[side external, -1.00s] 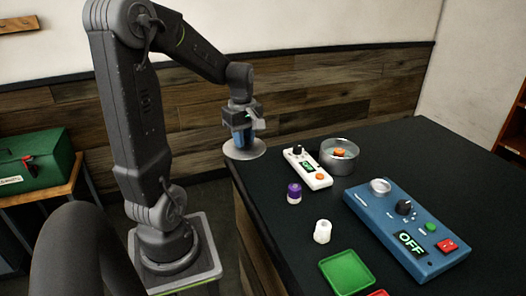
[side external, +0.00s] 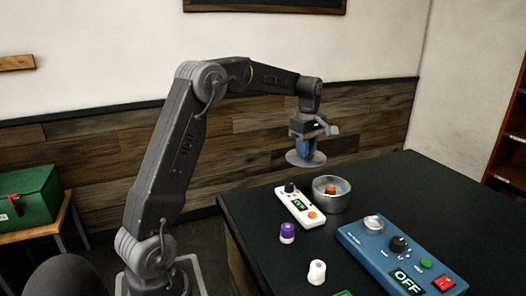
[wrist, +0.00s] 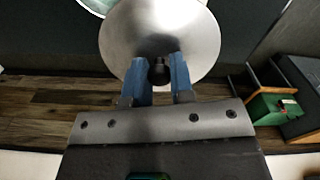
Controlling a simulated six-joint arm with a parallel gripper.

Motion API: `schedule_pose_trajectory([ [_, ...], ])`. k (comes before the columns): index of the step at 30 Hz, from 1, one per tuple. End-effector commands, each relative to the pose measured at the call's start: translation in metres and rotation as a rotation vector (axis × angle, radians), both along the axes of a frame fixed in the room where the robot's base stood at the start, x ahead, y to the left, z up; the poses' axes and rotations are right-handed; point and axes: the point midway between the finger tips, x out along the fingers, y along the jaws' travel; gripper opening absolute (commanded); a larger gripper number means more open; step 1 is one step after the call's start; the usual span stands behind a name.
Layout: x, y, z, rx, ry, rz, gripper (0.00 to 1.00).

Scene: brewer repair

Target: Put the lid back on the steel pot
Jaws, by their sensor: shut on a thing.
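The round steel lid (side external: 306,160) hangs level in the air above the table's back edge, left of and higher than the pot. My gripper (side external: 305,146) is shut on the lid's dark knob. In the wrist view the lid (wrist: 190,35) shows below the blue fingers of my gripper (wrist: 160,72), which pinch the knob from both sides. The steel pot (side external: 331,203) stands open on the black table, with an orange-red object (side external: 330,189) inside it. Part of the pot (wrist: 95,5) shows at the top edge of the wrist view, partly hidden by the lid.
A white control box (side external: 299,207) lies against the pot's left side. A purple-capped piece (side external: 287,232), a white piece (side external: 317,272) and a blue panel reading OFF (side external: 395,255) are nearer the front. The table (side external: 420,190) behind and right of the pot is clear.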

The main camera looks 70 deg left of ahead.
Motion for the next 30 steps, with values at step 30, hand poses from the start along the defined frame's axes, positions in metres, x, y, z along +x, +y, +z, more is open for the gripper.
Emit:
schedule_pose_trajectory([
  [30, 0.064, -0.052, -0.057, 0.001, -0.002, 0.001, 0.0],
])
